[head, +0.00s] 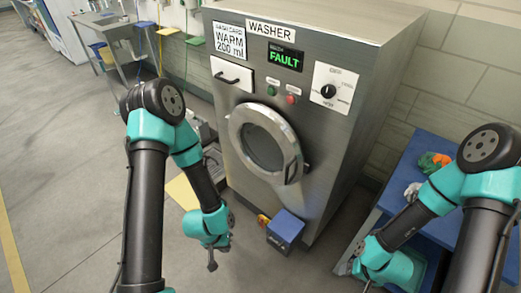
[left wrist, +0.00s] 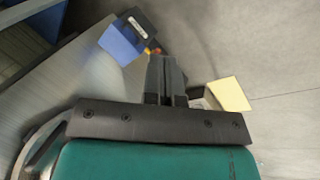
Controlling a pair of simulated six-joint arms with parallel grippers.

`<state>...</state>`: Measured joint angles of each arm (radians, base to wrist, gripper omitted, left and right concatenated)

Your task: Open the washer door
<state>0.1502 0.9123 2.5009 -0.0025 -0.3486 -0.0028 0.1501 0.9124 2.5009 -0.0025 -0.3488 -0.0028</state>
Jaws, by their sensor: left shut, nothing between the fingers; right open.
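The grey steel washer (head: 318,130) stands in the middle of the head view, with its display reading FAULT. Its round door (head: 238,125) has a pale metal rim and dark glass and looks shut against the front. A handle (head: 293,170) sits at the door's right edge. My left gripper (head: 212,266) is shut and empty, pointing down, low in front of the washer and left of the door, apart from it. Its closed fingers show in the left wrist view (left wrist: 167,75). My right gripper (head: 362,281) is open at the lower right, away from the door.
A blue box (head: 286,226) stands on the floor below the door. A yellow sheet (head: 183,192) lies left of the washer. A blue table (head: 410,170) with cloths stands at the right. Open floor (head: 70,170) lies to the left.

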